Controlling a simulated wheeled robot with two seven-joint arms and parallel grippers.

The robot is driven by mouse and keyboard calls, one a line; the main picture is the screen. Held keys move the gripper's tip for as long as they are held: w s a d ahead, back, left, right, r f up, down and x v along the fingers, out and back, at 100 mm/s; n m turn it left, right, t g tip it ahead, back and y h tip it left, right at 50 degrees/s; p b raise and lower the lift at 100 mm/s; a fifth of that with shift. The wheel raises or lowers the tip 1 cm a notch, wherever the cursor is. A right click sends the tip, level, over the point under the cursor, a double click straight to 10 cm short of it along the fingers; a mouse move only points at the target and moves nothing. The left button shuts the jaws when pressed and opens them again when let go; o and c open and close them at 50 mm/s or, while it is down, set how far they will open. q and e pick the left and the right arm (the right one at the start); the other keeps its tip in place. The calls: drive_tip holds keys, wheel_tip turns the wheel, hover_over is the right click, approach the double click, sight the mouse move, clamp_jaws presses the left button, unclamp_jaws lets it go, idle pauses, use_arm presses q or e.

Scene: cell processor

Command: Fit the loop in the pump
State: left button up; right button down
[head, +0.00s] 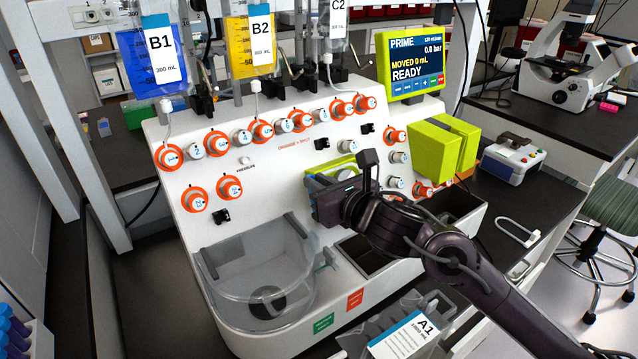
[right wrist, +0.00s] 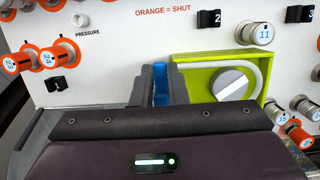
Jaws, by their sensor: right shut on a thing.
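The pump (head: 343,161) is a lime-green housing on the white front panel, partly hidden behind my right gripper in the head view. The right wrist view shows its lime housing (right wrist: 209,75) with a round white rotor (right wrist: 232,83). A pale curved band, possibly the loop, runs around the rotor's right side. My right gripper (right wrist: 163,75) is at the pump's left edge, its dark fingers shut on a blue part (right wrist: 160,88). Most of that part is hidden, so I cannot tell how it joins the pale band. My left gripper is out of view.
A clear bowl (head: 255,275) stands left of my arm. Orange-ringed knobs surround the pump. A lime block (head: 436,151) juts out at the right. A bag A1 (head: 408,338) lies at the front.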

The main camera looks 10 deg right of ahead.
drive_tip(key=shift+s+d+r, duration=0.1)
drive_tip(key=shift+s, duration=0.05)
drive_tip(key=shift+s+r, duration=0.1)
drive_tip(key=shift+s, duration=0.15)
drive_tip(key=shift+f+b, duration=0.25)
drive_tip(key=shift+b, duration=0.1)
drive_tip(key=shift+b, duration=0.5)
idle(1.3)
drive_tip(key=shift+w+a+f+b, duration=0.15)
drive_tip(key=shift+w+f+b, duration=0.05)
drive_tip(key=shift+w+b, duration=0.15)
drive_tip(key=shift+w+a+f+b, duration=0.15)
drive_tip(key=shift+w+b, duration=0.1)
drive_tip(key=shift+w, duration=0.1)
idle(0.4)
drive_tip(key=c, duration=1.3)
unclamp_jaws()
drive_tip(key=shift+c, duration=0.2)
drive_tip(key=b+v, duration=0.1)
drive_tip(key=v, duration=0.7)
